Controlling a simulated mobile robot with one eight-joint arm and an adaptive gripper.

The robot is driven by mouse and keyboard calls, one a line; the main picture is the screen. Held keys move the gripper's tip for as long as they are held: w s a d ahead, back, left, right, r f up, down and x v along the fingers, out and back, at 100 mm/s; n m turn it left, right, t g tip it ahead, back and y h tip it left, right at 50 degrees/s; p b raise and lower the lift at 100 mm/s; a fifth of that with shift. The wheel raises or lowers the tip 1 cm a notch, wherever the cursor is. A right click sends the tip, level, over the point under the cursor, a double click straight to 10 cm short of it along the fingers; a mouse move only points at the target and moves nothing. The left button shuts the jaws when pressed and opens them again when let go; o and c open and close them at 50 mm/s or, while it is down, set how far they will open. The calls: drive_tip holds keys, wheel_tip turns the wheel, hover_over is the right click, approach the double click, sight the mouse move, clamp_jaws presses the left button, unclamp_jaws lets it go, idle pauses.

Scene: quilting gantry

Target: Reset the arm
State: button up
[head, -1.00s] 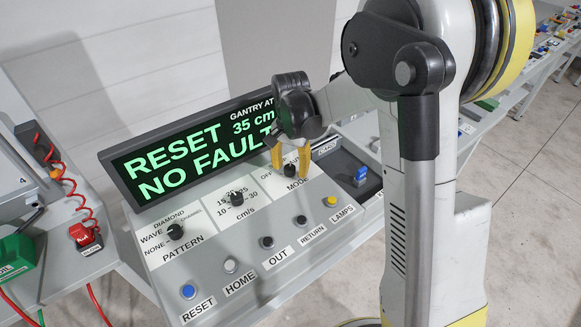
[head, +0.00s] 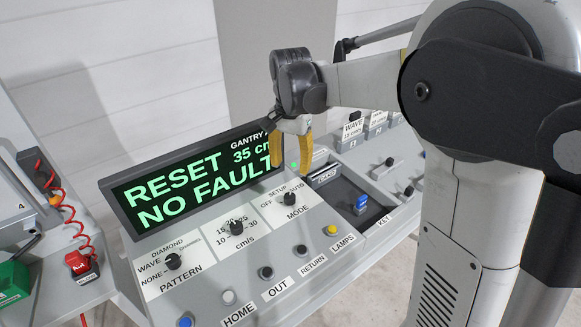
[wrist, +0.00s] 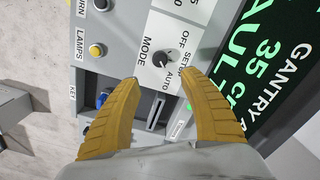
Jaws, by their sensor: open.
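My gripper (head: 292,153) is open and empty, with yellow fingers spread apart above the upper right part of the sloping control panel (head: 217,272). In the wrist view the fingers (wrist: 165,100) frame the panel below, and the MODE knob (wrist: 161,60) shows beyond their tips. The MODE knob also shows in the head view (head: 290,198), clear of the fingers.
PATTERN (head: 173,261) and cm/s (head: 236,227) knobs sit left of MODE. A row of buttons includes blue (head: 185,321) and yellow (head: 331,230) ones. A blue key (head: 361,203) stands in a dark recess. A red object (head: 78,262) with a coiled cord lies at left.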

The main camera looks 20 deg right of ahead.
drive_tip(key=s+n+t+b, duration=0.2)
drive_tip(key=s+n+t, duration=0.5)
drive_tip(key=s, duration=1.3)
drive_tip(key=shift+a+r+n, duration=0.15)
drive_tip(key=shift+r+n, duration=0.2)
drive_tip(key=shift+n, duration=0.45)
drive_tip(key=shift+s, duration=0.1)
